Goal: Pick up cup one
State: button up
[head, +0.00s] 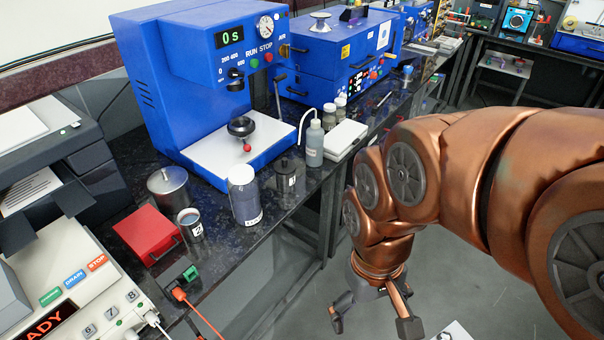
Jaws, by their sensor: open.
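A small dark grey cup (290,168) stands on the black bench in front of the blue press. It has a white label with a dark mark that looks like a 1, too small to be sure. A second metal cup (189,220) further left has a label that looks like a 2. My gripper (372,324) hangs at the lower right, over the floor and beyond the bench's front edge. Its fingers are spread and nothing is between them. It is well apart from both cups.
A tall jar (244,194) stands left of the dark cup, and a grey squeeze bottle (314,143) and white box (345,138) stand to its right. The blue press (160,70) rises behind. A red box (147,232) and a metal canister (168,188) sit further left.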

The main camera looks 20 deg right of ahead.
aim_at(286, 184)
jog(key=z, duration=0.85)
jog(key=k, duration=0.95)
jog(key=u, duration=1.5)
jog(key=i, duration=0.5)
